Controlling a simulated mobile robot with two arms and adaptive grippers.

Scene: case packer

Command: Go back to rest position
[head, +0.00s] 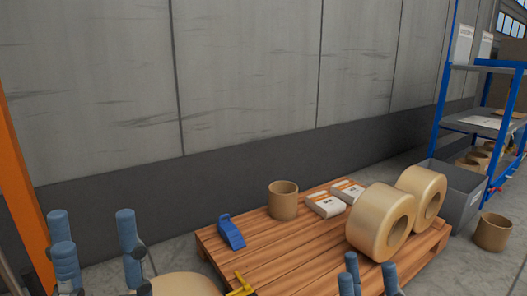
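My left gripper (96,245) is at the lower left, its blue finger pads pointing up. The pads stand wide apart with nothing between them. My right gripper (371,276) is at the bottom edge, right of centre. Its blue finger tips are apart with an empty gap between them, and its lower part is cut off by the frame. Neither gripper appears to hold anything. In the picture the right gripper overlaps the front of the wooden pallet (290,262); the left one is left of the pallet.
On the pallet are two large tan rolls (372,215), a small tan roll (283,203), white packs (325,206), a blue tool (231,234) and a yellow tool (242,286). A grey bin (462,190), a floor roll (492,232) and blue shelving (440,100) stand right. A wall lies behind.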

